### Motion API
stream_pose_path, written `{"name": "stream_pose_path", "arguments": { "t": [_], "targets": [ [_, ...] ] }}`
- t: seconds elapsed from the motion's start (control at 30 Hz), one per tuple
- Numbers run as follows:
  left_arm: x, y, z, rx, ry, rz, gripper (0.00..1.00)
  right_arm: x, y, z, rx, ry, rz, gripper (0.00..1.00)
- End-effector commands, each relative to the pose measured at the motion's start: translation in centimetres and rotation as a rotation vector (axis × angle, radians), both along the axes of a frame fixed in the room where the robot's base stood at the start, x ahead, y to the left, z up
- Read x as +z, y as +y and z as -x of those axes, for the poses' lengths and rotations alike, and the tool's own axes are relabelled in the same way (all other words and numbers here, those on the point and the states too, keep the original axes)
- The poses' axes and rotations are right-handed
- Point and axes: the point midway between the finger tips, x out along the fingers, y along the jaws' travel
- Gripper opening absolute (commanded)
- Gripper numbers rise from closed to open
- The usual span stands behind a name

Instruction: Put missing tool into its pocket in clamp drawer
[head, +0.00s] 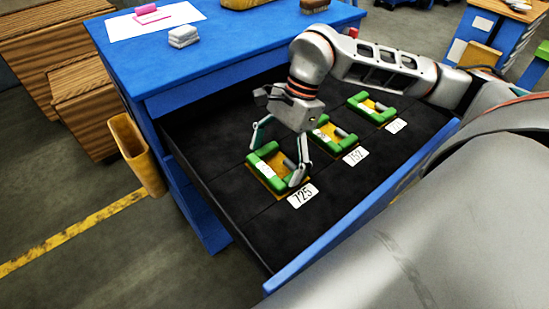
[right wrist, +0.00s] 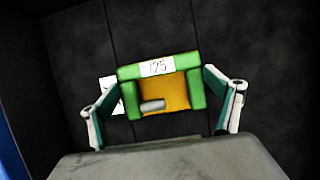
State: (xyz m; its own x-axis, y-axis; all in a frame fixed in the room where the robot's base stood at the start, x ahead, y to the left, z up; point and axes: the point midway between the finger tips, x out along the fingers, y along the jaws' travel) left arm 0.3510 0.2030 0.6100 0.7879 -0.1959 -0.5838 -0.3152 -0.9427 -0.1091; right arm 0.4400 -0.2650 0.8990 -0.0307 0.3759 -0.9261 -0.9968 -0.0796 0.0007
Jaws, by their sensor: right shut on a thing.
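A green clamp (head: 268,165) marked with a white tag is in the open drawer (head: 225,175), at the spot beside the card 725 (head: 302,195). My left gripper is out of view.
Two more green clamps (head: 325,132) (head: 371,107) lie in the drawer beside their cards. The drawer's blue front edge (head: 360,218) and the blue bench top (head: 220,45) bound it. The drawer's near left is bare.

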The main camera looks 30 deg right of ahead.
Motion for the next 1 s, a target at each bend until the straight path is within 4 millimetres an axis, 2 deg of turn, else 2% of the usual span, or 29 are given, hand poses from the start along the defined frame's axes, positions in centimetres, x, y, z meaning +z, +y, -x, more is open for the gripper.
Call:
{"name": "stream_pose_path", "arguments": {
  "t": [0.2,0.23,0.27,0.53,0.67,0.77,1.0],
  "targets": [
    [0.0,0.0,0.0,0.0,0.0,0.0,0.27,0.0,0.0,0.0,0.001,-0.001,0.0,0.6],
    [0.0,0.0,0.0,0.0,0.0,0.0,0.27,0.0,0.0,0.0,0.001,-0.001,0.0,0.92],
    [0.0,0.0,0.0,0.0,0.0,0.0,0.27,0.0,0.0,0.0,0.001,-0.001,0.0,1.0],
    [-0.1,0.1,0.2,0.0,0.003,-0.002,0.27,0.0,0.0,0.0,0.0,0.0,0.0,1.0],
    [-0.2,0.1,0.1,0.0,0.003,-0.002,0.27,0.7,-0.3,-0.1,-0.001,-0.003,0.001,1.0],
    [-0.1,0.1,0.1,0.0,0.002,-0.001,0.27,2.1,-0.9,-0.2,-0.003,-0.004,0.002,1.0],
    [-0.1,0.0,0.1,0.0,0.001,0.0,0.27,6.7,-2.7,-0.4,-0.003,-0.007,0.0,1.0]
  ]
}}
